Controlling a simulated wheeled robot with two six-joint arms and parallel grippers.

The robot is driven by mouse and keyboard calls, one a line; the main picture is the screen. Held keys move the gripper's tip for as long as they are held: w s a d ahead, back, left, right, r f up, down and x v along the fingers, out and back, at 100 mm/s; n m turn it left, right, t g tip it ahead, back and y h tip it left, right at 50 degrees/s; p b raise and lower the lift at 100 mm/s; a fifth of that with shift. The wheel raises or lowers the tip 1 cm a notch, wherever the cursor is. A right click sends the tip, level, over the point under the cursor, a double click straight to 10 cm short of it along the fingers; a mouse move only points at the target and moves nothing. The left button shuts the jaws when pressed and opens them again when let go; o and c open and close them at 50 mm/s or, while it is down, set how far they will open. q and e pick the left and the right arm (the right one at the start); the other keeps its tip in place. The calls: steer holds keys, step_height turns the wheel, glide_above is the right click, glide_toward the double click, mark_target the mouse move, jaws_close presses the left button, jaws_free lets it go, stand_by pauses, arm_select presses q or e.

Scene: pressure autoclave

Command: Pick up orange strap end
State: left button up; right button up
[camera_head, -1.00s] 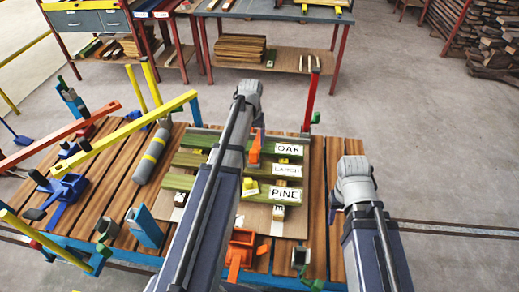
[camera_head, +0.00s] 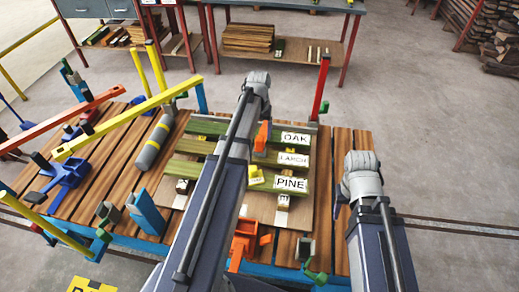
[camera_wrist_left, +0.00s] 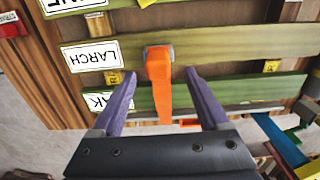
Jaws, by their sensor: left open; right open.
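The orange strap end (camera_wrist_left: 160,85) stands up in the left wrist view, in front of the labelled boards. In the head view a short part of the orange strap (camera_head: 262,136) shows beside the OAK board. My left gripper (camera_wrist_left: 162,90) is open, with one purple finger on each side of the strap. The strap appears between the fingers, with gaps on both sides; I cannot tell their depth relative to it. In the head view my left arm hides its own gripper. My right arm shows at the right, but its gripper is out of sight.
The boards labelled OAK (camera_head: 296,138), LARCH (camera_head: 293,159) and PINE (camera_head: 291,183) lie on the slatted table (camera_head: 345,150). A grey cylinder (camera_head: 154,145), yellow bar (camera_head: 125,120) and blue clamp (camera_head: 66,177) are to the left. An orange bracket (camera_head: 246,238) is near the front edge.

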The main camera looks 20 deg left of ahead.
mark_target(259, 138)
arm_select(q)
step_height(259, 138, down, 4)
steer(key=b, duration=0.3)
steer(key=shift+d+f+b, duration=0.15)
steer(key=shift+f+b, duration=0.05)
steer(key=shift+b, duration=0.1)
steer(key=shift+r, duration=0.1)
steer(key=shift+s, duration=0.1)
jaws_close()
